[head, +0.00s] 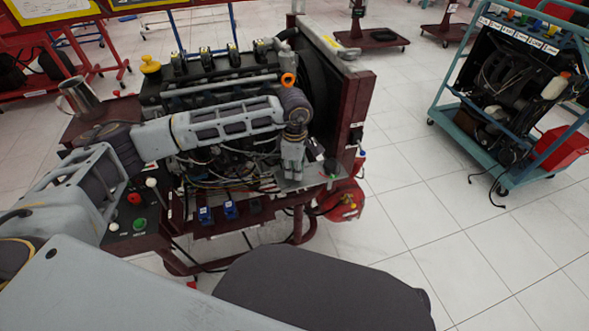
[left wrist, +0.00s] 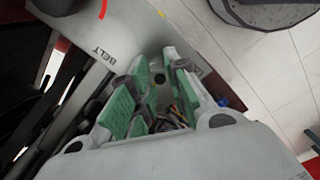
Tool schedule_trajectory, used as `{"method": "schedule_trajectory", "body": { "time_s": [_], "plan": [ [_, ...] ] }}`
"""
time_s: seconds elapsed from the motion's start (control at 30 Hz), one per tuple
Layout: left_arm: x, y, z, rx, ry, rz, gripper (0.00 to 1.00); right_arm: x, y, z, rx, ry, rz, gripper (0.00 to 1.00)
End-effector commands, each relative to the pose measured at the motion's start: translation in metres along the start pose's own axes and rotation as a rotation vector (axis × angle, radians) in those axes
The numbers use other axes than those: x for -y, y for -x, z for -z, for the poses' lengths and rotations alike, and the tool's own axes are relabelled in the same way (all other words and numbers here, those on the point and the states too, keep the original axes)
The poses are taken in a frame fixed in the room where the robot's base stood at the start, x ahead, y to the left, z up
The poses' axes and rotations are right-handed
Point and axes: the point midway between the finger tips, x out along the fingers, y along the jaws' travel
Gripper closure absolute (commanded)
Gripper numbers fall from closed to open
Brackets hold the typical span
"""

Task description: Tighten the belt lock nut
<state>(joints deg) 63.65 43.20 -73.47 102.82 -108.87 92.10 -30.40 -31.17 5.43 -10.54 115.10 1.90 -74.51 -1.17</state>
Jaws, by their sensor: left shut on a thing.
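My left gripper (head: 292,163) points down at the right front of the engine trainer (head: 215,95). In the left wrist view its green-padded fingers (left wrist: 158,76) are closed in on the belt lock nut, beside a grey plate (left wrist: 122,40) lettered "BELT". The nut itself is mostly hidden between the pads; only a small dark round spot shows there. The plate carries a red mark (left wrist: 102,9) and a small yellow mark. My right gripper is not in view.
An orange cap (head: 288,80) and the radiator frame (head: 360,105) stand close to my left wrist. Wires and hoses run below the forearm. A red round part (head: 342,202) hangs low at the right. A blue trolley (head: 470,140) stands apart across clear tiled floor.

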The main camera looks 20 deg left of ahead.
Motion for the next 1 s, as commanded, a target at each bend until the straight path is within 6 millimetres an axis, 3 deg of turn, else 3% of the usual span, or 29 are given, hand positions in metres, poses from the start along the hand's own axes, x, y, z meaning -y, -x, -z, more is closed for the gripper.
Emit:
{"method": "schedule_trajectory", "body": {
  "time_s": [0.2, 0.23, 0.4, 0.77, 1.0],
  "plan": [
    [-0.001, 0.002, -0.001, 0.002, 0.0, -0.004, 1.0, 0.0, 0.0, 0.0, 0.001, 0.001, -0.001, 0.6],
    [-0.001, 0.002, -0.001, 0.002, 0.0, -0.004, 0.79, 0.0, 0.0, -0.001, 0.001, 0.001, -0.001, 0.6],
    [-0.001, 0.001, -0.001, 0.001, 0.0, -0.003, 0.59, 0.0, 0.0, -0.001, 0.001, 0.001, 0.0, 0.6],
    [0.0, 0.002, 0.0, 0.0, 0.001, -0.001, 0.59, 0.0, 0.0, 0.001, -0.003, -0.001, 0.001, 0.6],
    [-0.001, 0.015, 0.0, 0.001, 0.001, -0.003, 0.59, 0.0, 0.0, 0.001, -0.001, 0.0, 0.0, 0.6]
  ]
}}
